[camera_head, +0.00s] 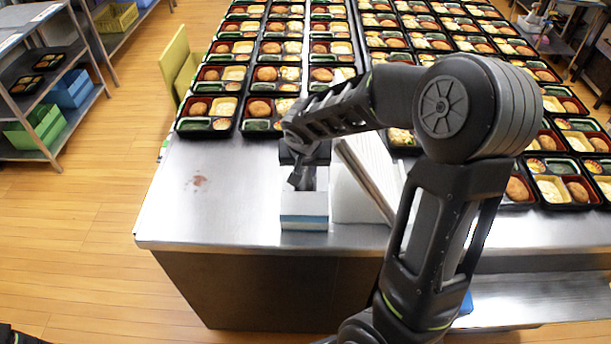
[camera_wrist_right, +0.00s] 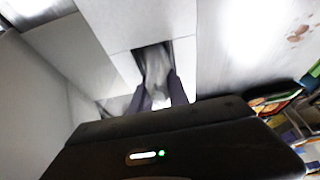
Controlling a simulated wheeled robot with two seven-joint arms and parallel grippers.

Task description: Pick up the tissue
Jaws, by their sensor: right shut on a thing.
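A small white and light-blue tissue box (camera_head: 304,214) stands at the front edge of the metal table. My right gripper (camera_head: 300,180) reaches down to its top, and the arm hides part of the box. In the right wrist view, the two dark fingers (camera_wrist_right: 160,97) are shut on a pale tissue (camera_wrist_right: 156,72) at the dark slot in the box top. The tissue looks blurred there, and I cannot tell how much of it is clear of the slot. My left gripper is not in view.
White stacked boards or boxes (camera_head: 362,185) stand close to the right of the tissue box. Rows of filled bento trays (camera_head: 262,105) cover the table behind. The metal table (camera_head: 225,205) is bare to the left except for a reddish stain (camera_head: 198,181).

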